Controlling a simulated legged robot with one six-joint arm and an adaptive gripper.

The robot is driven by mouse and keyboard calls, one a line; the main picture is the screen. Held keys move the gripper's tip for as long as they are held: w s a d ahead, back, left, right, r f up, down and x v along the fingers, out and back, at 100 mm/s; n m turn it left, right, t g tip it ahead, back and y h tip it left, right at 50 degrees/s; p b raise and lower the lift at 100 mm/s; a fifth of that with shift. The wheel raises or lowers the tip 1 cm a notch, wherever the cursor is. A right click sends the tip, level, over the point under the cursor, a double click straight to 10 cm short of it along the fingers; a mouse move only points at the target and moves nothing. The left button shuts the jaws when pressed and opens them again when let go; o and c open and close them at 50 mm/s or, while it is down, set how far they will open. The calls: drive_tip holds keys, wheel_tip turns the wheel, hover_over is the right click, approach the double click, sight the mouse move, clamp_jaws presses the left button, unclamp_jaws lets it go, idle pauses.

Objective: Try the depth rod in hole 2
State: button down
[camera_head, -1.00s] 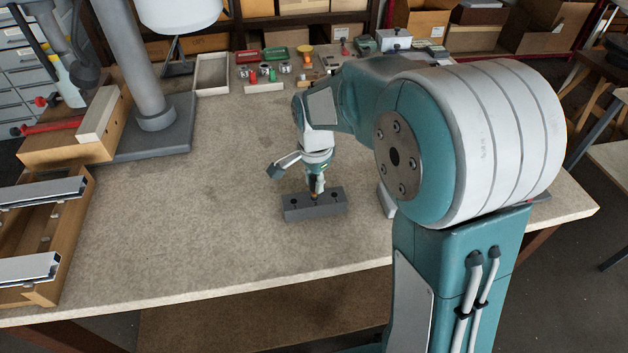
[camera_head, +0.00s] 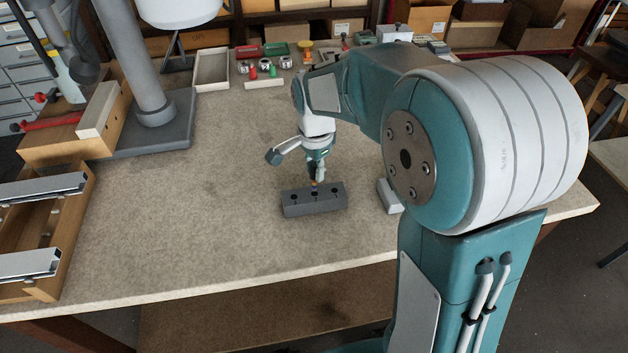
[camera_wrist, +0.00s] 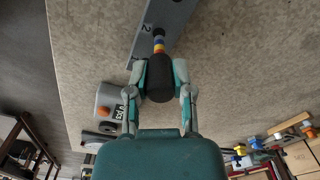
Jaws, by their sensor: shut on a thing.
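The dark grey block (camera_head: 300,208) lies on the bench with a row of holes in its top. It also shows at the top of the wrist view (camera_wrist: 168,22), where a "2" is marked beside the rod. My gripper (camera_head: 316,172) is above the block's middle. In the wrist view my gripper (camera_wrist: 159,92) is shut on the black handle of the depth rod (camera_wrist: 160,78). The rod's coloured bands show between handle and block. An orange band (camera_head: 314,184) shows just above the middle hole. I cannot tell whether the rod's tip is inside the hole.
A light grey box (camera_head: 389,196) stands right of the block; the wrist view shows its orange button (camera_wrist: 103,110). A wooden frame with metal profiles (camera_head: 40,190) is at the left. Small parts and trays (camera_head: 265,68) line the back. The bench left of the block is clear.

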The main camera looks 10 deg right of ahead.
drive_tip(key=shift+r, duration=1.75)
